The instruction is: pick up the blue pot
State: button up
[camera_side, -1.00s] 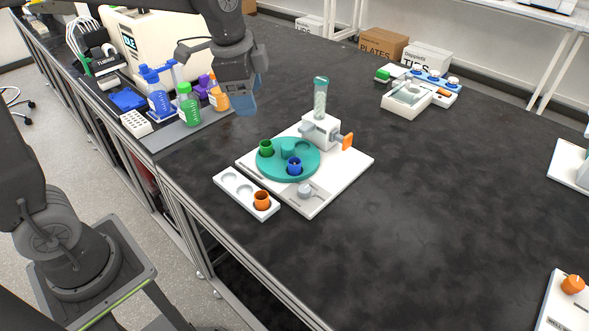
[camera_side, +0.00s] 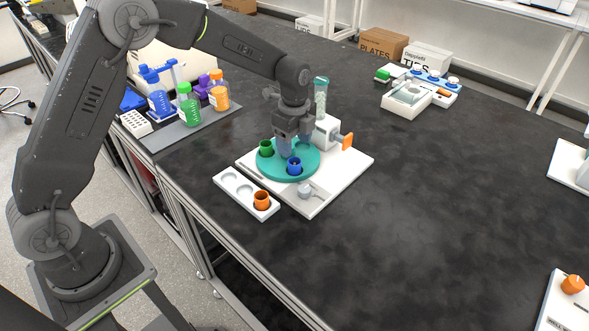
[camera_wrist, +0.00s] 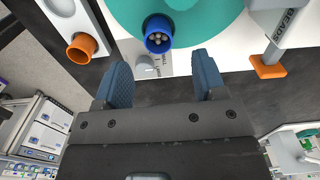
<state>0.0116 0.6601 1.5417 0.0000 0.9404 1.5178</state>
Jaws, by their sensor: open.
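The blue pot (camera_side: 294,166) sits on the front edge of the round teal turntable (camera_side: 268,171), which rests on a white base. In the wrist view the blue pot (camera_wrist: 158,34) is upright with several small pale beads inside. It lies beyond my fingertips, roughly between them from side to side. My gripper (camera_side: 296,146) is over the turntable, just behind the blue pot in the side view. In the wrist view my gripper (camera_wrist: 160,75) has its two blue-grey fingers spread apart with nothing between them.
A green pot (camera_side: 266,148) stands on the turntable's left. An orange pot (camera_side: 262,200) sits in a white tray (camera_side: 237,191). A bead dispenser tube (camera_side: 321,97) and its white housing stand close behind my gripper.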

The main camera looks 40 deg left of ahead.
aim_at(294, 162)
jog(key=shift+s+d+f, duration=0.1)
jog(key=shift+f, duration=1.55)
jog(key=shift+s+d+f, duration=0.1)
jog(key=shift+f, duration=1.5)
jog(key=c, duration=1)
